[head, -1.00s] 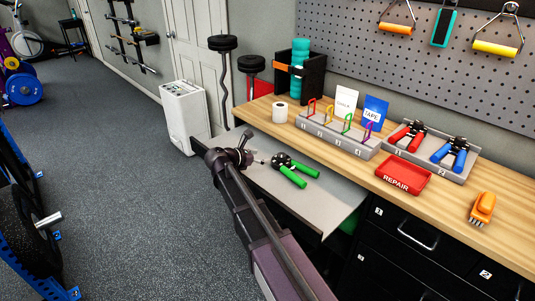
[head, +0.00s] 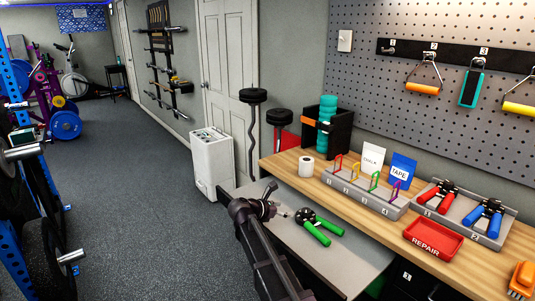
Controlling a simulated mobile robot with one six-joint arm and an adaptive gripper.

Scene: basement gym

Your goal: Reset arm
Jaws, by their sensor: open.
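My arm reaches in from the bottom of the head view. My gripper (head: 283,212) is small and dark at its end, over the grey pulled-out shelf (head: 345,262). The jaws are open and I see nothing held in them. A hand gripper with green handles (head: 318,233) and a black head lies on the shelf just right of my gripper. A small gap seems to separate the two, but their exact distance is hard to tell.
The wooden bench (head: 375,225) bears a rack with coloured hooks (head: 362,192), a red REPAIR tray (head: 433,240), a hand-gripper holder (head: 467,213) and a paper roll (head: 306,166). A white appliance (head: 212,163) stands behind the shelf. The dark floor (head: 140,220) to the left is clear.

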